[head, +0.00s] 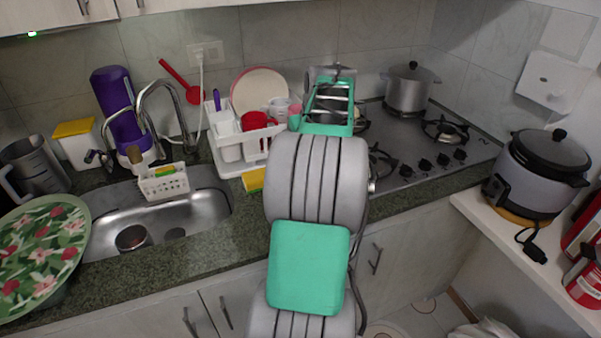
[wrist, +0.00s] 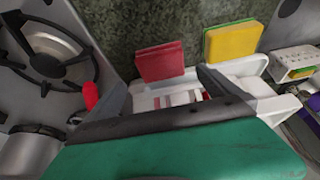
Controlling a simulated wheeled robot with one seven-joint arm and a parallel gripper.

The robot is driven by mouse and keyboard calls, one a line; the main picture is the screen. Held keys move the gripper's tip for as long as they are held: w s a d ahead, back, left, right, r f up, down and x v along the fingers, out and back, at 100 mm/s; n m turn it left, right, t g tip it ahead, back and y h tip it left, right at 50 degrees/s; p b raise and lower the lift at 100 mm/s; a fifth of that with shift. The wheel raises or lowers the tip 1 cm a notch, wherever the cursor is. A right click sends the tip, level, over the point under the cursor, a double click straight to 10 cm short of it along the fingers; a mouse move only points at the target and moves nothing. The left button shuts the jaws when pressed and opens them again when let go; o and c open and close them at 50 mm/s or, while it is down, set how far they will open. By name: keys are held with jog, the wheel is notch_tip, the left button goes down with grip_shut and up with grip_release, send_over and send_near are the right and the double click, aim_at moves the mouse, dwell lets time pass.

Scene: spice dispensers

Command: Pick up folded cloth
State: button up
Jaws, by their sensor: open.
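A flat red block-like piece (wrist: 160,62), which looks like the folded cloth, lies on the dark granite counter beside the white dish rack (wrist: 255,66) in the wrist view. I cannot make it out in the head view, where my arm covers that part of the counter. My gripper (wrist: 215,95) is open, its dark fingers over the rack in the wrist view. Nothing shows between the fingers. The red piece is apart from them, further up the picture.
A yellow and green sponge (wrist: 232,43) lies right of the red piece. The rack (head: 228,150) holds a red mug (head: 257,121) and a plate (head: 260,88). The stove (head: 425,140) with a pot (head: 409,90) is right, the sink (head: 205,205) left.

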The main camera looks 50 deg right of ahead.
jog(key=x, duration=0.7)
jog(key=shift+a+f+p, duration=0.15)
jog(key=shift+f+p, duration=0.05)
jog(key=shift+p, duration=0.1)
jog(key=shift+c, duration=0.6)
jog(key=shift+r, duration=0.15)
jog(key=c, duration=1.3)
